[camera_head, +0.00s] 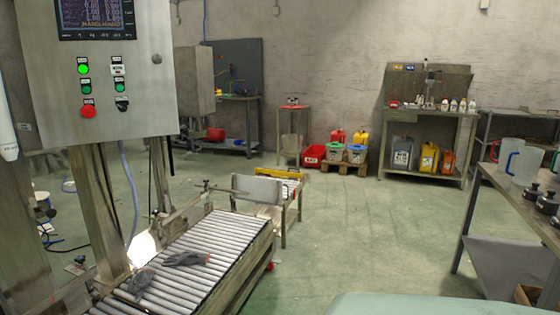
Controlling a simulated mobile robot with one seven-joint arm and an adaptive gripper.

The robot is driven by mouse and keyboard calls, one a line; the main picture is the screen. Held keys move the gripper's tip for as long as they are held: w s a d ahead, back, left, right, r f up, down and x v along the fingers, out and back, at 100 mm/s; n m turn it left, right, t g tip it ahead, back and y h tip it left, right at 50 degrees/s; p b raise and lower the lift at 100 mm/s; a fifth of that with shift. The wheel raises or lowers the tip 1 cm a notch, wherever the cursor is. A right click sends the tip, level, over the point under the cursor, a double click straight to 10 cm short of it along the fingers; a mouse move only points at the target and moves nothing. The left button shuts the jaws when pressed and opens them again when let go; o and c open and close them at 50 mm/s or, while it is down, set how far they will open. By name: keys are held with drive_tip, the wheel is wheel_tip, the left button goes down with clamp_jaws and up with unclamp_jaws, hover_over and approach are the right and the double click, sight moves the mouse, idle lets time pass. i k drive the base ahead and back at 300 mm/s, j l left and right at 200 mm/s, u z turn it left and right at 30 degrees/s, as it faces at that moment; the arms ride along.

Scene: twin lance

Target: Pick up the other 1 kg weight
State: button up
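Several small dark metal pieces with knobs, which look like weights, stand on the right-hand table (497,180), near the right edge of the picture. One weight (533,192) stands behind another (547,204), and a further one is cut off by the picture's edge. I cannot read any marking, so I cannot tell which is 1 kg. My gripper is not in view.
A clear jug with a blue handle (523,166) stands beside the weights. A roller conveyor (190,262) with grey gloves (186,258) on it is at lower left, below a control cabinet (105,75). The green floor (350,230) between conveyor and table is clear.

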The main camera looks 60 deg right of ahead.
sight(532, 194)
drive_tip(key=z, duration=3.45)
drive_tip(key=u, duration=0.35)
drive_tip(key=i+l+u, duration=0.25)
drive_tip(key=l+u, duration=0.25)
drive_tip(key=l, duration=0.15)
drive_tip(key=i+l+u, duration=0.25)
drive_tip(key=l, duration=0.15)
drive_tip(key=i+l+u, duration=0.1)
drive_tip(key=l+u, duration=0.3)
drive_tip(key=l, duration=2)
drive_tip(key=k+u, duration=0.25)
drive_tip(key=i, duration=0.05)
